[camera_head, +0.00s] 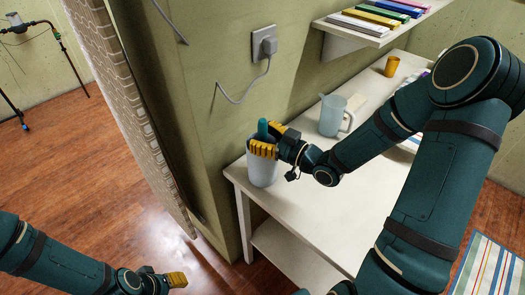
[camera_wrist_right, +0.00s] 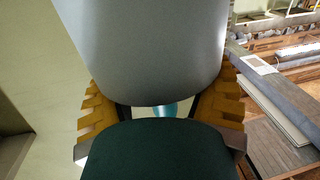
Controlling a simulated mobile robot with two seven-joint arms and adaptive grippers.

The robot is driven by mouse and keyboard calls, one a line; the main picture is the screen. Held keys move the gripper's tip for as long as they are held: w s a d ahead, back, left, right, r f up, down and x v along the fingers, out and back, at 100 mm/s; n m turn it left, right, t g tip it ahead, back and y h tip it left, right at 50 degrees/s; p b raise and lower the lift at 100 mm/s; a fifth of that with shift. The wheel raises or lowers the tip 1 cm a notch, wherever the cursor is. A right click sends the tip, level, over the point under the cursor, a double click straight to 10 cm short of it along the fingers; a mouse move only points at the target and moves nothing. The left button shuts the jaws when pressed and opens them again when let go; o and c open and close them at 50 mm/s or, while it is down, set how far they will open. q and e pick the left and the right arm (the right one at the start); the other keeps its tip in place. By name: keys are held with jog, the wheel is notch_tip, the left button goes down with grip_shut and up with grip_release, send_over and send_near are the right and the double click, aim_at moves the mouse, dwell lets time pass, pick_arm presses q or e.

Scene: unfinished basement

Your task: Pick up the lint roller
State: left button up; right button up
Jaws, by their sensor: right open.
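The lint roller, as far as I can tell, is the pale cylinder (camera_head: 262,172) with a teal handle (camera_head: 262,128) standing upright at the table's near left corner. In the right wrist view its grey cylinder (camera_wrist_right: 150,45) fills the top middle, with a bit of teal (camera_wrist_right: 165,110) below. My right gripper (camera_head: 268,140) is open, its yellow fingers on either side of the upper part of the roller. In the right wrist view the fingers (camera_wrist_right: 160,95) flank the cylinder; contact is unclear. My left gripper (camera_head: 176,280) is low at the bottom left, away from the table.
The white table (camera_head: 300,205) has a lower shelf. A translucent mug (camera_head: 333,116) and an orange cup (camera_head: 391,66) stand farther back. A wall shelf (camera_head: 355,28) holds several coloured books. A wall outlet (camera_head: 264,43) with a cable is above the roller. The table's front middle is clear.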

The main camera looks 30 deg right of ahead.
jog(key=shift+w, duration=0.1)
grip_shut()
